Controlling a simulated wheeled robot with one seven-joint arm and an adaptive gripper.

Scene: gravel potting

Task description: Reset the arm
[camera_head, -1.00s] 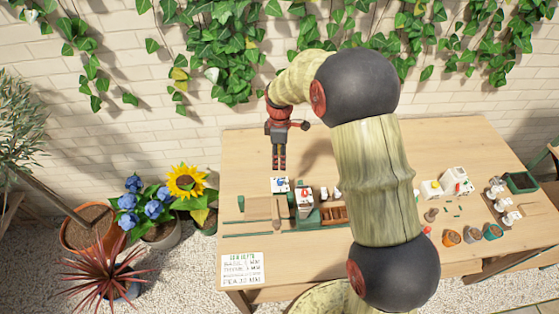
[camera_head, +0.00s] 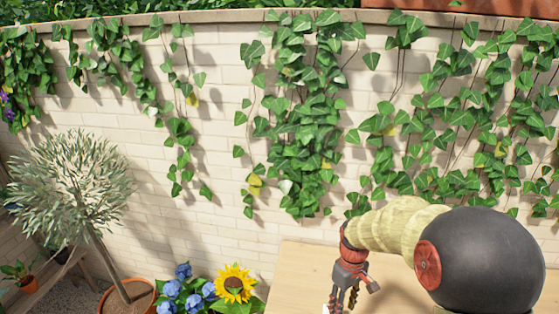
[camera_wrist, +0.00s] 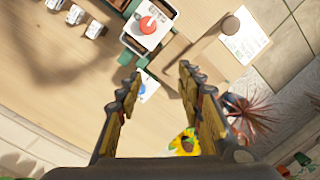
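My gripper (camera_head: 342,299) hangs over the back left part of the wooden table (camera_head: 300,262) in the head view, its fingertips cut off by the bottom edge. In the wrist view my gripper (camera_wrist: 158,80) points down with its two fingers well apart and nothing between them. The table (camera_wrist: 90,100) lies below it, apart from the fingers. A white container with a red-orange round part (camera_wrist: 148,25) stands on the table beyond the fingertips.
A brown board (camera_wrist: 205,55), a printed white sheet (camera_wrist: 245,35) and small white items (camera_wrist: 75,14) lie on the table. The sunflower (camera_head: 235,284), blue flowers (camera_head: 183,292) and a potted tree (camera_head: 72,185) stand left of the table. An ivy-covered brick wall (camera_head: 215,130) rises behind.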

